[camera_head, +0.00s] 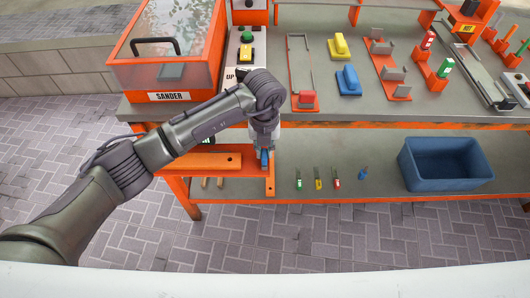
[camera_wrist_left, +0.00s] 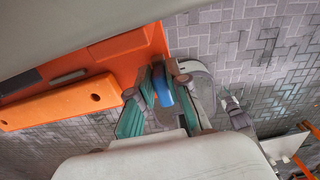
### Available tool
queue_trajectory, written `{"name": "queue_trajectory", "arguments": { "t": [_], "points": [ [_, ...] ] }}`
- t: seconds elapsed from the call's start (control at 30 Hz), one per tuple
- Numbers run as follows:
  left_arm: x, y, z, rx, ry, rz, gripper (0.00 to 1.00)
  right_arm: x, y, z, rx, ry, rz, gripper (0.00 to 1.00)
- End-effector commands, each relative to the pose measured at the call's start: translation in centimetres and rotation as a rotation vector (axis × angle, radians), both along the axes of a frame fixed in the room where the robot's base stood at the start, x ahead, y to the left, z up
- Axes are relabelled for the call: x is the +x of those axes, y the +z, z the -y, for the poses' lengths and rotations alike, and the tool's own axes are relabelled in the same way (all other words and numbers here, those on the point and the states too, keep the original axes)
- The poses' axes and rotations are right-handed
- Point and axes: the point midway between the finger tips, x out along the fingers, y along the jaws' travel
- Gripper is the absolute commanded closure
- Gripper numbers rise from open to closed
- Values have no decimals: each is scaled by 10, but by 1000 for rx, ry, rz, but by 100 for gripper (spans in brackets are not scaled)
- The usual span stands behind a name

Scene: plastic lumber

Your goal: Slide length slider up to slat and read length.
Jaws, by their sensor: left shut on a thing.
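An orange slat (camera_head: 205,161) with a dark hole near its end lies on the orange gauge (camera_head: 269,187) at the lower shelf's left end. The slat (camera_wrist_left: 65,102) also shows in the left wrist view. The blue length slider (camera_wrist_left: 162,87) sits at the gauge's end, to the right of the slat's end, with a small gap that a gripper finger partly covers. My left gripper (camera_head: 264,158) is shut on the slider from above; its fingers (camera_wrist_left: 160,100) show on both sides of it. No length reading is legible. My right gripper is not in view.
A sander box (camera_head: 165,73) stands on the upper bench, above and left of my left gripper. The lower shelf (camera_head: 400,193) holds several small coloured tools and a blue bin (camera_head: 445,165) at right. The bench edge (camera_head: 350,124) overhangs the shelf.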

Motion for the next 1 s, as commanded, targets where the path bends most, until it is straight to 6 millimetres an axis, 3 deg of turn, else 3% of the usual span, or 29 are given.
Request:
{"name": "queue_trajectory", "arguments": {
  "t": [1.0],
  "points": [
    [1, 1, -32, 1, 1, 2, 100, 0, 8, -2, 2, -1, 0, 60]
  ]
}}
